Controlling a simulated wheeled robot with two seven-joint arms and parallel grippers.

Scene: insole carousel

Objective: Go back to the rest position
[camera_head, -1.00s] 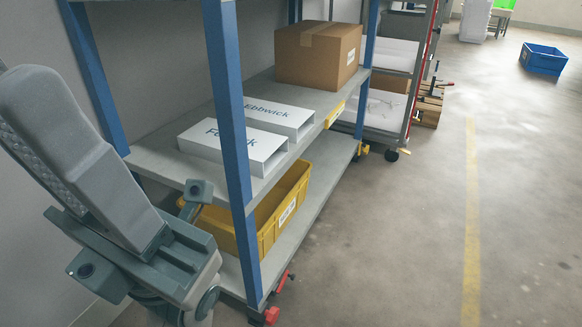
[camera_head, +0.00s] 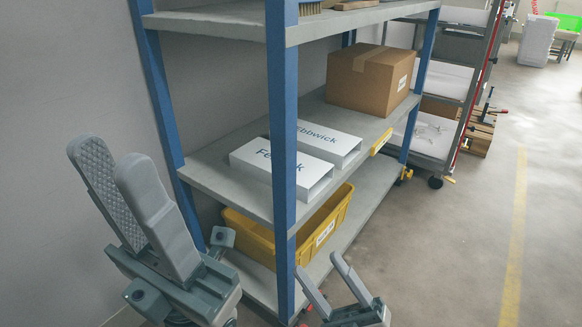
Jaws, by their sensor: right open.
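My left gripper (camera_head: 110,160) is at the left, in front of the shelf rack, with its two grey fingers pointing up. The fingers stand apart, the ridged inner pad of one shows, and nothing is seen between them. My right gripper (camera_head: 323,270) shows at the bottom middle, just right of the front blue post. Its two fingers are spread and empty. Both grippers appear clear of the goods on the shelves.
The rack with blue posts (camera_head: 283,150) holds two white boxes (camera_head: 270,172), a cardboard box (camera_head: 365,85) and, below, a yellow bin (camera_head: 325,232). A wheeled rack (camera_head: 470,95) stands behind. The floor (camera_head: 450,240) at the right is open.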

